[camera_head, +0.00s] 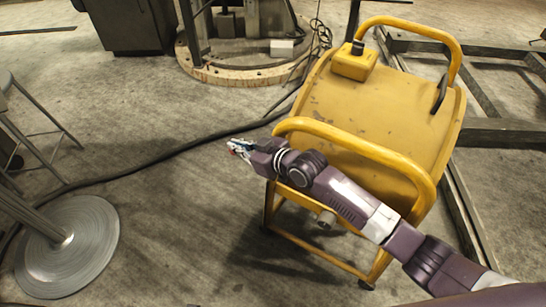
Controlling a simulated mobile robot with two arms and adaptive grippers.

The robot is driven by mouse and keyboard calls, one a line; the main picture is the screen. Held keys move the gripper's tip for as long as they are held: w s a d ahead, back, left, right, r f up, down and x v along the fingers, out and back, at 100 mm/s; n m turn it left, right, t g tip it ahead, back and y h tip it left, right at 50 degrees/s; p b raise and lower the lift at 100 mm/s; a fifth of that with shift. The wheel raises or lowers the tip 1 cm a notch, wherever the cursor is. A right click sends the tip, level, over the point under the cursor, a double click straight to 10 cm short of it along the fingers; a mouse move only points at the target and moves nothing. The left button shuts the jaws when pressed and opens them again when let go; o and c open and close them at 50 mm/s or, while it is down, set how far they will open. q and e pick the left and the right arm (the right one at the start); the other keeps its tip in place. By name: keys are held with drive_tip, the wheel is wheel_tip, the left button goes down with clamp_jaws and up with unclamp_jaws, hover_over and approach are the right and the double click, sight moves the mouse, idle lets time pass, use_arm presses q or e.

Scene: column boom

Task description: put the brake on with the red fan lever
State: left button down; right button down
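I cannot make out a red fan lever in the head view. My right arm comes in from the lower right, across the front of a yellow metal unit (385,112) with tubular handles. My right gripper (236,147) is just left of the unit's front handle (350,142), over the floor in the picture. Small red and light-coloured spots show at its fingertips. The gripper is too small to tell whether its fingers are open or shut, or whether they hold anything. My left gripper is not in view.
A small yellow box (354,63) with a black knob sits on the unit's back left. A dark cable (160,160) runs over the floor. A round metal base (67,245) stands lower left, a stool (30,130) above it. A round platform (240,75) is at the back.

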drive_tip(key=v, duration=1.2)
